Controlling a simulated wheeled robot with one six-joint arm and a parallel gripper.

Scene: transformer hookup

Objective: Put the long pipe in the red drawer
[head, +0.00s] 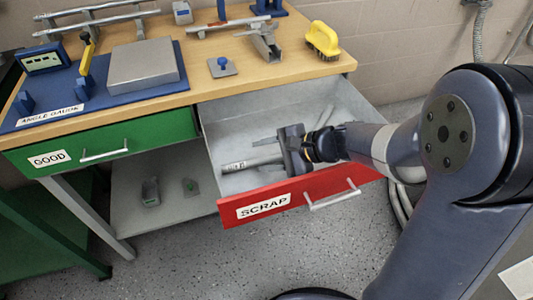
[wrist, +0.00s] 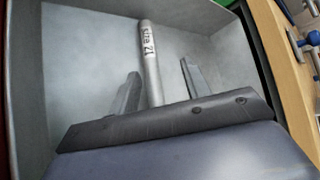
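The red drawer (head: 285,198), labelled SCRAP, is pulled open below the bench. A grey pipe (head: 238,166) with a white printed tag lies on its grey floor. In the wrist view the pipe (wrist: 150,62) runs between the two fingers of my gripper (wrist: 157,84), with a gap on both sides. My gripper (head: 268,151) is low inside the drawer, fingers apart. The near end of the pipe is hidden behind my gripper.
The green drawer (head: 105,142), labelled GOOD, is shut at left. The wooden bench top (head: 205,85) holds a blue mat with a grey block (head: 142,65), a metal channel piece (head: 265,45), a yellow brush (head: 322,40) and pipes on a rack (head: 98,20).

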